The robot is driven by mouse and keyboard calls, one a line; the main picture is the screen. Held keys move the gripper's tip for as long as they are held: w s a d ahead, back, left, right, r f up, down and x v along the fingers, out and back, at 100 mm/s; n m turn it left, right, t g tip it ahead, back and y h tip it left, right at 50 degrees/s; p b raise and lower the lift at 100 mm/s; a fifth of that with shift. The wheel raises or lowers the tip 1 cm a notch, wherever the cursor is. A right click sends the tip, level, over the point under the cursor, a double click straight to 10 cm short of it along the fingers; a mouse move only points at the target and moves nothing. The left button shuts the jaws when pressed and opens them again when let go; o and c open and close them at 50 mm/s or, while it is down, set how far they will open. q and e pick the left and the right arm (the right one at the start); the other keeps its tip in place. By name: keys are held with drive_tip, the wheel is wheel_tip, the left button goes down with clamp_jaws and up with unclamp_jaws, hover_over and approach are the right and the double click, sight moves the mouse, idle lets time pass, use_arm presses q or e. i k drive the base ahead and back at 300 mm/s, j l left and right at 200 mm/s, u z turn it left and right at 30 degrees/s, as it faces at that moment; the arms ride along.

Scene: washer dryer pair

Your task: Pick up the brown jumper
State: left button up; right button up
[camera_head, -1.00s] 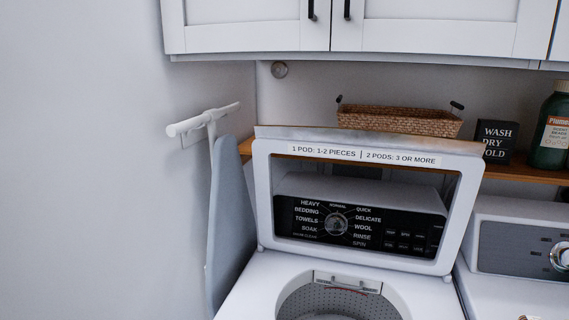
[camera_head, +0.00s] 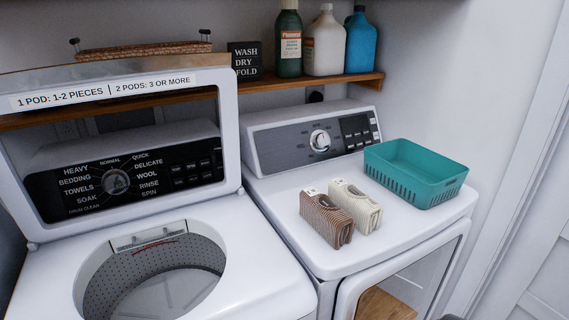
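The brown jumper (camera_head: 326,219) is a folded, ribbed brown bundle with a small pale tag. It lies on top of the dryer (camera_head: 285,213), near the front left part of its top. A cream folded garment (camera_head: 355,205) lies right beside it on the right.
The washer (camera_head: 52,285) on the left has its lid (camera_head: 232,130) raised and its drum open. A teal basket (camera_head: 415,173) stands on the dryer's right side. Bottles (camera_head: 326,42), a sign (camera_head: 245,60) and a wicker basket (camera_head: 145,50) stand on the shelf behind.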

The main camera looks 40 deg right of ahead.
sight(328, 219)
drive_tip(key=z, duration=1.65)
drive_tip(key=i+l+u, duration=0.1)
drive_tip(key=l, duration=0.4)
drive_tip(key=i+l+u, duration=0.15)
drive_tip(key=l, duration=0.35)
drive_tip(key=l+u, duration=0.1)
drive_tip(key=l, duration=0.4)
